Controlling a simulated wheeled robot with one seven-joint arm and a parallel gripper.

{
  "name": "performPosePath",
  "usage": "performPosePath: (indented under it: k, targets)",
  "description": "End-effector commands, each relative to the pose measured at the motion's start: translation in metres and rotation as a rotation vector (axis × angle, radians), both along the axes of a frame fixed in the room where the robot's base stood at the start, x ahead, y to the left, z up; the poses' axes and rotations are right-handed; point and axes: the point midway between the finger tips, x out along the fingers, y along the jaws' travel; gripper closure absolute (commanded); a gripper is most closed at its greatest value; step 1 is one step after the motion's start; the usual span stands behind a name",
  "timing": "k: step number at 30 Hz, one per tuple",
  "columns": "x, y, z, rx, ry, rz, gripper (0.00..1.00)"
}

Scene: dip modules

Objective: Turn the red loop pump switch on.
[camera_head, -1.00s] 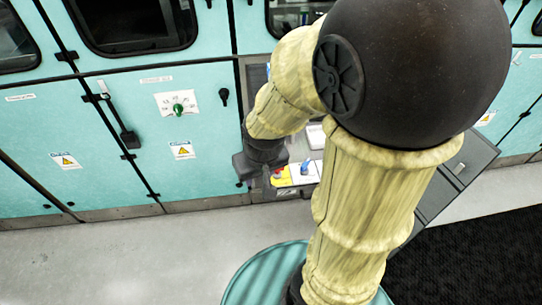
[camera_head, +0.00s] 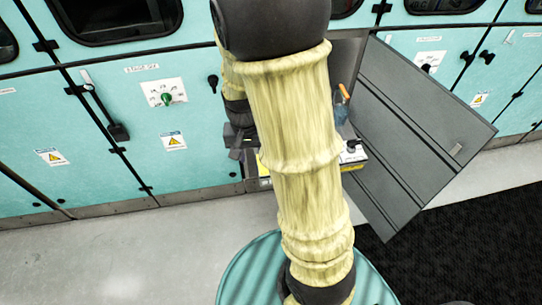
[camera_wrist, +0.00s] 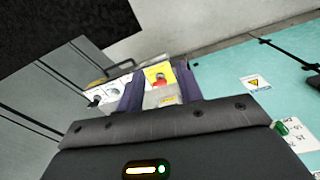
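The red switch (camera_wrist: 160,78) sits on a yellow plate (camera_wrist: 154,70) in the wrist view. It shows beyond and between the two dark purple fingers of my gripper (camera_wrist: 159,80). The fingers are apart with nothing visibly held between them. The gap between fingertips and switch is hard to judge. In the head view my gripper (camera_head: 238,142) is partly hidden by my arm, at the left side of the control box. The red switch is hidden there; only a sliver of yellow (camera_head: 263,166) shows.
White plates with other knobs (camera_wrist: 114,88) lie left of the red switch in the wrist view. A grey open door (camera_head: 415,120) stands right of the box. A green switch (camera_head: 166,98) is on the teal cabinet. An orange-and-blue item (camera_head: 343,100) shows behind my arm.

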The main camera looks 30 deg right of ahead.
Motion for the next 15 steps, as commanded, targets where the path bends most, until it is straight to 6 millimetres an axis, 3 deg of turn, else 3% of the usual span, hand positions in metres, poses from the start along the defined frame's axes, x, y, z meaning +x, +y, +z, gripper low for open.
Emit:
performPosePath:
  k: [1, 3, 15]
  targets:
    - [0.009, -0.004, -0.019, -0.023, 0.04, -0.071, 0.64]
    - [0.02, -0.012, -0.036, -0.061, 0.085, -0.176, 0.64]
    - [0.079, -0.048, -0.113, -0.44, 0.17, -0.713, 0.64]
